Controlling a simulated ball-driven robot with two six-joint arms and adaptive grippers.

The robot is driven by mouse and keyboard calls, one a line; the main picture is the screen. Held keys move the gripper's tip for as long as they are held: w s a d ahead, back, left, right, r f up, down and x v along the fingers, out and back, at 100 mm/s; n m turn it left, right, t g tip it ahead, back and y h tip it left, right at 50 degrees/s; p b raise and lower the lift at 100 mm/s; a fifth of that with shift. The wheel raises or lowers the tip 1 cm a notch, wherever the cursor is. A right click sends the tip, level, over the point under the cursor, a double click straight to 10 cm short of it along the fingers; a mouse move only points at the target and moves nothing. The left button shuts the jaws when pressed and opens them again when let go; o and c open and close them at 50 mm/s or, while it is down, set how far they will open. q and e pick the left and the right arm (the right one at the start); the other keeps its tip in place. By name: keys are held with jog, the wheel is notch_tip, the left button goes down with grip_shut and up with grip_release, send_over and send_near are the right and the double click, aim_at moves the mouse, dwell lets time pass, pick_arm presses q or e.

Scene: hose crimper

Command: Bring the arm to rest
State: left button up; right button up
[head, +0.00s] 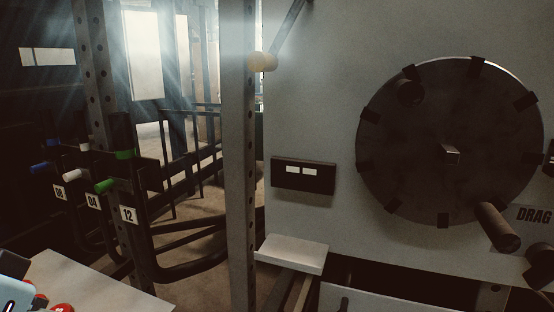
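Neither of my grippers can be made out in the head view. At the bottom left corner a pale rounded part with a blue mark (12,285) and some red pieces (58,308) are cut off by the frame edge. I cannot tell whether they belong to my arm. The crimper's large dark round wheel (420,150) is on the pale panel (320,60) at the right. A cylindrical handle (496,228) sticks out at its lower right.
A steel post (239,190) stands left of the panel. A rack with labels 08, 04 and 12 (128,215) and coloured-ended bars is at the left. A small pale shelf (290,254) juts out below the panel. A pale surface (90,285) lies at the bottom left.

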pick_arm(q)
jog(key=s+a+f+g+y, duration=0.1)
jog(key=s+a+f+g, duration=0.15)
jog(key=s+f, duration=0.8)
jog(key=s+a+f+g, duration=0.1)
jog(key=s+f, duration=0.2)
jog(key=f, duration=1)
jog(key=s+a+f+g, duration=0.1)
jog(key=s+f, duration=0.2)
jog(key=f, duration=1.1)
jog(key=s+f+g, duration=0.1)
jog(key=s+f, duration=1.2)
jog(key=s, duration=0.3)
jog(key=shift+s+a+f, duration=0.2)
jog(key=shift+s+a, duration=0.1)
jog(key=shift+a, duration=0.1)
